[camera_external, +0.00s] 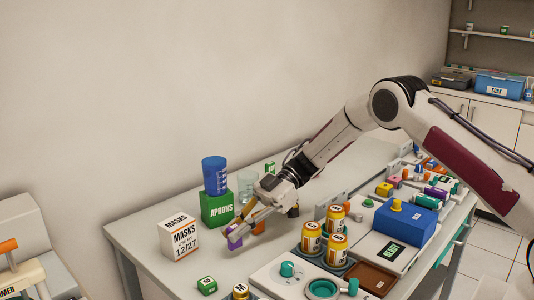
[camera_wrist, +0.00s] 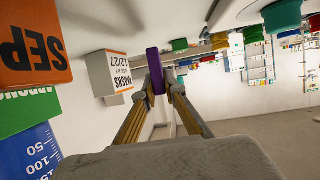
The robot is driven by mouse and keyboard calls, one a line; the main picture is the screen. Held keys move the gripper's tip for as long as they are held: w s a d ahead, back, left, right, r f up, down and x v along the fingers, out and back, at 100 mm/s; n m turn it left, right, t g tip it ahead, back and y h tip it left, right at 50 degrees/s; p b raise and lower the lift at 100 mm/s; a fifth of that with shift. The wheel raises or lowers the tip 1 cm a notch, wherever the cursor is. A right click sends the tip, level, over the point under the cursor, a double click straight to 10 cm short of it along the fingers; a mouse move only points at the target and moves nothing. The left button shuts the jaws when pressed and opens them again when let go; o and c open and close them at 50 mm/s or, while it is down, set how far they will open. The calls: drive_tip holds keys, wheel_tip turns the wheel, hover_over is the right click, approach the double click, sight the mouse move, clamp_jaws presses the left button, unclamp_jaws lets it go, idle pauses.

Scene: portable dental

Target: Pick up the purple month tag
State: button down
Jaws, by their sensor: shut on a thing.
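The purple month tag (camera_external: 235,240) is between my fingertips at the left part of the table, just right of the masks box. My gripper (camera_external: 241,227) is shut on it. In the wrist view the purple tag (camera_wrist: 154,68) shows edge-on between the two fingertips, so its lettering is hidden. I cannot tell whether it touches the table.
A white masks box (camera_external: 180,238) stands left of the tag. A green aprons box (camera_external: 217,209) with a blue measuring cup (camera_external: 214,175) on top stands behind. An orange SEP tag (camera_wrist: 35,45) is close by in the wrist view. Orange-labelled jars (camera_external: 312,238) stand to the right.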

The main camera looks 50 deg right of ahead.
sight(235, 226)
drive_tip(key=shift+r, duration=3.4)
drive_tip(key=shift+a, duration=0.15)
